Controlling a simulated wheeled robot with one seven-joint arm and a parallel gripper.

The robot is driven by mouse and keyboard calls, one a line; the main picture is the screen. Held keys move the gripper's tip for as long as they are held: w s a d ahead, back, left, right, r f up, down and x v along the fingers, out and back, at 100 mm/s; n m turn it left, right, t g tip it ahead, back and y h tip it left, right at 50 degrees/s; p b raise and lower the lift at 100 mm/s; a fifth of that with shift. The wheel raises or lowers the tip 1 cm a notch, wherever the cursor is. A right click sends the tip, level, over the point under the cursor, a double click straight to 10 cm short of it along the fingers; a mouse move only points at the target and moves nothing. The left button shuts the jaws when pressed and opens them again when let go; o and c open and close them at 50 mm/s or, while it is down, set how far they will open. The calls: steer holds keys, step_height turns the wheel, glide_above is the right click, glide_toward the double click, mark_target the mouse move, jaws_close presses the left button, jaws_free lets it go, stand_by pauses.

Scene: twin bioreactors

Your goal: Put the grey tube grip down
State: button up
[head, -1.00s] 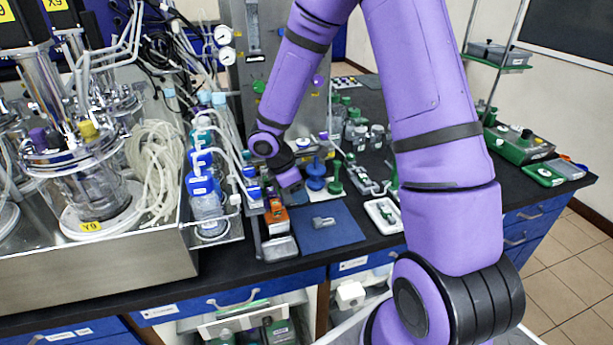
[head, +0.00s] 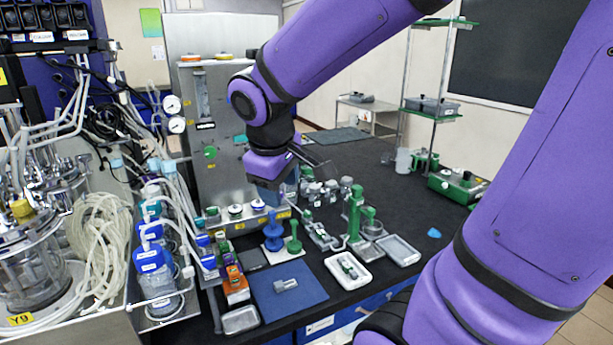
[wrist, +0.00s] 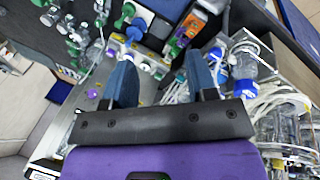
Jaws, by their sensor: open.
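The grey tube grip (head: 286,285) lies on the dark blue mat (head: 305,298) at the front of the black bench, with bare mat around it. My gripper (head: 290,188) is well above and behind the mat, apart from the grip. In the wrist view its two blue fingers (wrist: 160,65) are spread wide with nothing held between them. I cannot make out the grip in the wrist view.
Blue and green stands (head: 272,235) are behind the mat. An orange box (head: 236,290) and a grey tray (head: 240,320) are at its left, a white tray (head: 348,270) at its right. Bottles with blue caps (head: 152,262) stand farther left.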

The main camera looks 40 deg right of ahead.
steer(key=s+a+r+m+t+y, duration=0.2)
steer(key=s+r+m+t+y, duration=0.1)
steer(key=s, duration=0.6)
step_height(320, 180, up, 3)
steer(key=shift+s+a+f+m, duration=0.25)
steer(key=shift+s+m, duration=0.15)
steer(key=shift+m, duration=0.1)
stand_by(0.3)
